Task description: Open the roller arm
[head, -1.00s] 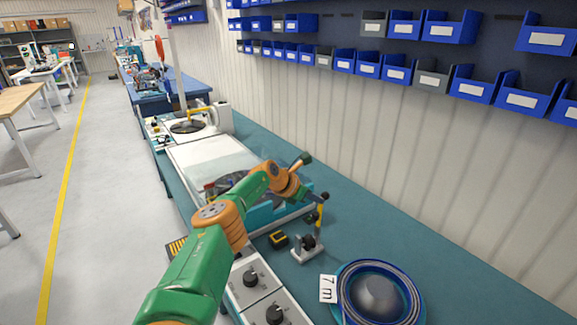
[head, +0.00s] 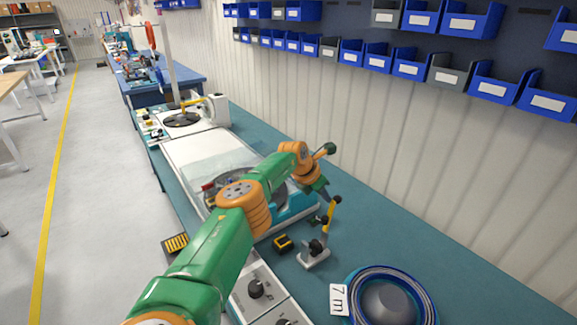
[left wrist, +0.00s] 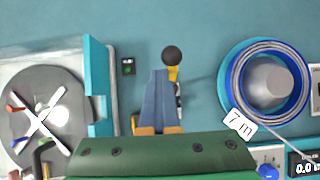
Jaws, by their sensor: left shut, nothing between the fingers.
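The roller arm (head: 331,216) appears to be the yellow lever with a black knob on a small grey-white stand (head: 314,257) on the teal bench. It stands tilted up in the head view. In the left wrist view the roller arm (left wrist: 173,73) and its black knob show just beyond my fingertips, partly covered by the fingers. My left gripper (head: 325,194) is shut and empty, close beside the knob on its far left. In the left wrist view the gripper (left wrist: 160,72) has its blue-grey fingers together. I cannot tell whether it touches the lever. My right gripper is out of view.
A blue cable coil (head: 390,296) with a "7 m" tag lies front right. A white and teal reel machine (head: 212,158) stands left of the stand. A small black and yellow block (head: 283,243) sits between. Bench behind the stand is clear.

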